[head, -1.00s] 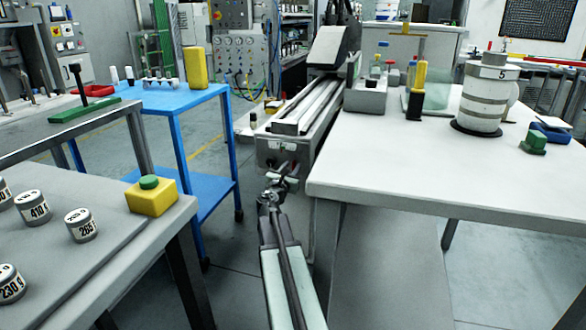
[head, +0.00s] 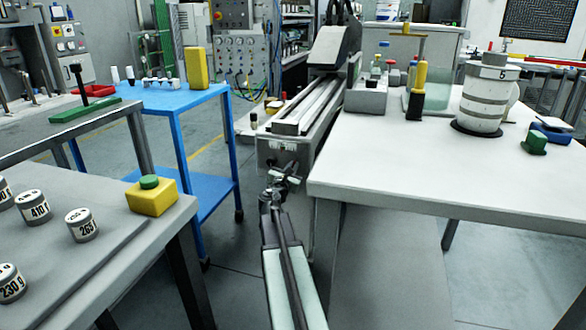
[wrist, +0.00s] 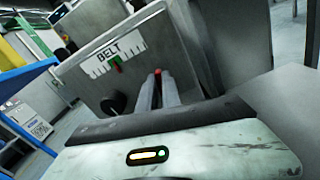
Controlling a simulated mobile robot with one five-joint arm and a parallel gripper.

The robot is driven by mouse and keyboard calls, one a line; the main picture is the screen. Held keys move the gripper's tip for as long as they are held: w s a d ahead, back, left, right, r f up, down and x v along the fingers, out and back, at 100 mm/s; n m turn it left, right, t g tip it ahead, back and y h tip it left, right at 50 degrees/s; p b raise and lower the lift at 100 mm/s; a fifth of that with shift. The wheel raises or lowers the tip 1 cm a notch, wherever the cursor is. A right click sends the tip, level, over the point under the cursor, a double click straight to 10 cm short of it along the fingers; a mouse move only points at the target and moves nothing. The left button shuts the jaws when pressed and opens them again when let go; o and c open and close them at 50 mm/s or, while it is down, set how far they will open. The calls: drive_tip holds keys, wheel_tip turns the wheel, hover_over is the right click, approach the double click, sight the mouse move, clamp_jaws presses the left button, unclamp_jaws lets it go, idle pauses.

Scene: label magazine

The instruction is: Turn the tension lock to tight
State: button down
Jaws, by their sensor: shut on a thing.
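The grey end plate (wrist: 92,82) of the long machine fills the upper part of the wrist view, tilted. It carries a white BELT scale (wrist: 113,53) with a small green and red pointer (wrist: 117,63) and a dark round knob (wrist: 113,104). My gripper (wrist: 157,88) is shut on a small red-tipped part (wrist: 158,71), apparently the tension lock's handle. The fingers hide most of it, and I cannot read its setting. In the head view my gripper (head: 285,171) is at the lower front of the end plate.
The white table (head: 430,190) stands close on the right of my arm. The blue trolley (head: 180,100) is to the left, with floor between. A grey bench (head: 90,250) with several weights and a yellow box with a green button (head: 151,195) is at the near left.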

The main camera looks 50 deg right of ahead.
drive_tip(key=m, duration=1.3)
drive_tip(key=shift+s+f+m, duration=0.2)
drive_tip(key=shift+s+m, duration=0.05)
drive_tip(key=shift+m, duration=0.15)
drive_tip(key=shift+d, duration=0.1)
drive_tip(key=c, duration=1.5)
unclamp_jaws()
drive_tip(key=shift+c, duration=0.2)
drive_tip(key=v, duration=0.8)
drive_tip(key=shift+w, duration=0.1)
